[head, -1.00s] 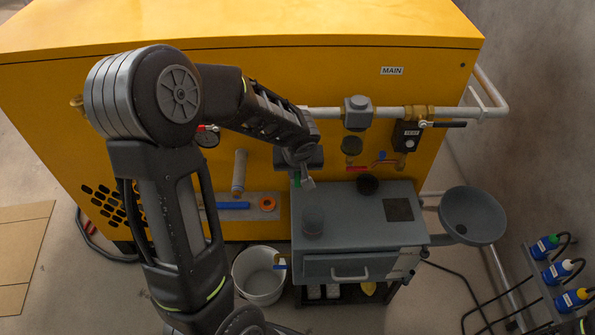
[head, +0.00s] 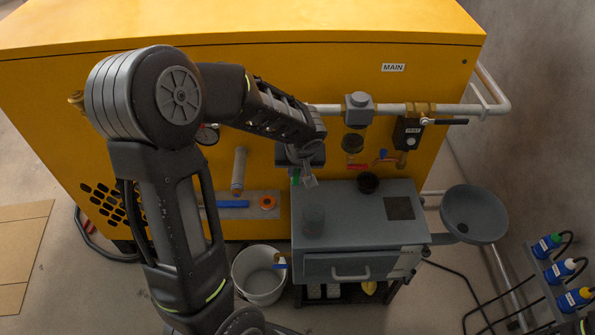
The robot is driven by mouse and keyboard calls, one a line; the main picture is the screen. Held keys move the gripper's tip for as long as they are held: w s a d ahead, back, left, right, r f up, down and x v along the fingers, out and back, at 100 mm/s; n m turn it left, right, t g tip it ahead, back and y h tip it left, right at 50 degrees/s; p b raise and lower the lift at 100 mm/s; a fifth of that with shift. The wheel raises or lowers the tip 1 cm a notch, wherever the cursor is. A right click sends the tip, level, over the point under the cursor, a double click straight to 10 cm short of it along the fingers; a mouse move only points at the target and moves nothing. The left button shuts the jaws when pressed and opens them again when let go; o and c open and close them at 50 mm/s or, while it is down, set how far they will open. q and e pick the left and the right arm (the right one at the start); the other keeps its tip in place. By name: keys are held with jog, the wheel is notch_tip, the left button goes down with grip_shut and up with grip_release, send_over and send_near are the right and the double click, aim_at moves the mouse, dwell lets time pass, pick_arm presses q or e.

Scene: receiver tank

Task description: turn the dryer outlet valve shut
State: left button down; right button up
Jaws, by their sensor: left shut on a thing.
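My left gripper (head: 308,180) reaches down in front of the yellow machine's face, just above the back left of the grey cabinet. It is shut on a small green handle (head: 295,177), mostly hidden behind the fingers. Whether this is the dryer outlet valve's handle, and how far it is turned, I cannot tell. To the right, a red lever (head: 357,166) and a blue-handled valve (head: 386,156) sit low on the machine. A black lever (head: 445,121) lies along the pipe. My right gripper is not in view.
A white pipe (head: 395,109) runs above. A white bucket (head: 258,275) stands on the floor.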

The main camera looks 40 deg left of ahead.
pick_arm(q)
jog(key=g+y+b, duration=0.1)
jog(key=b, duration=0.1)
jog(key=a+y+b, duration=0.1)
jog(key=b, duration=0.1)
jog(key=shift+s+f+m+g, duration=0.15)
jog(key=shift+s+m+g, duration=0.15)
jog(key=shift+m+g, duration=0.1)
jog(key=shift+s+a+r+m+g+y+p, duration=0.5)
jog(key=shift+r+g+y+p, duration=0.6)
jog(key=shift+y, duration=0.9)
jog(key=shift+s+a+r+m+g+y+p, duration=0.15)
jog(key=shift+a+r+m+g+y+p, duration=0.2)
jog(key=shift+r+m+g+y+p, duration=0.95)
jog(key=shift+s+a+r+g+y+p, duration=0.1)
jog(key=shift+s+a+g+y+p, duration=0.4)
jog(key=shift+y+p, duration=1.55)
jog(key=shift+w+d+y+b, duration=0.1)
jog(key=shift+w+y+b, duration=0.05)
jog(key=shift+y+b, duration=0.55)
jog(key=c, duration=1.4)
grip_release()
